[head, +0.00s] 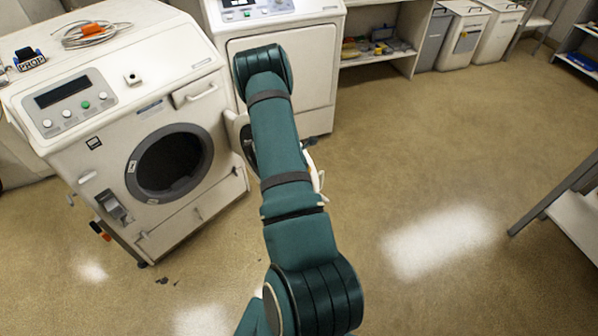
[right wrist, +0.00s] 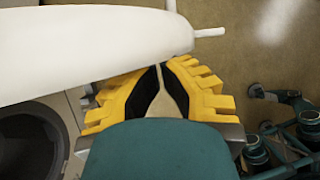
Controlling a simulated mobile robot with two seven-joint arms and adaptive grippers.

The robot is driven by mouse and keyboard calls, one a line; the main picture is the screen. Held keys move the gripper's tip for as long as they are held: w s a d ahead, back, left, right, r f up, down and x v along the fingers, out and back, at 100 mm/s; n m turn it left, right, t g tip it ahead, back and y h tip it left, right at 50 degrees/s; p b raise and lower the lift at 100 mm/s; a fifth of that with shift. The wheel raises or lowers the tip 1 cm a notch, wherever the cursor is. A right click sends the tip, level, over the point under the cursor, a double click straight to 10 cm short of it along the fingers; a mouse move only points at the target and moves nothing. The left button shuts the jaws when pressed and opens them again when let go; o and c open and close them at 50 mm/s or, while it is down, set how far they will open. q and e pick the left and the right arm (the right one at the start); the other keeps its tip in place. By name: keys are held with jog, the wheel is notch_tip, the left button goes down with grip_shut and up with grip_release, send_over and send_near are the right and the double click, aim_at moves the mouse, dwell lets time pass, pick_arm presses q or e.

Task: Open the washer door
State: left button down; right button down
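The white washer (head: 125,90) stands at the left in the head view. Its round opening (head: 168,163) with a grey ring is uncovered and dark inside. The washer door (head: 236,128) stands swung out at the right of the opening, mostly hidden behind my right arm. In the right wrist view the door (right wrist: 80,45) is a long white shape across the upper left, with the dark opening (right wrist: 30,145) behind it. My right gripper (right wrist: 165,66) has its yellow fingertips together beside the door's edge, with nothing seen between them; contact is unclear. My left gripper is not in view.
A second white machine (head: 310,60) stands just right of the washer. A shelf (head: 375,58) and bins (head: 465,35) line the back. A table leg (head: 550,200) is at the right. The floor in the middle is clear.

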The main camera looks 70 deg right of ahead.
dwell(0.3)
jog(key=v, duration=1.2)
jog(key=s+a+b, duration=0.5)
jog(key=s+a, duration=0.2)
jog(key=a, duration=0.2)
jog(key=shift+s+a, duration=0.15)
jog(key=shift+s, duration=0.15)
dwell(0.7)
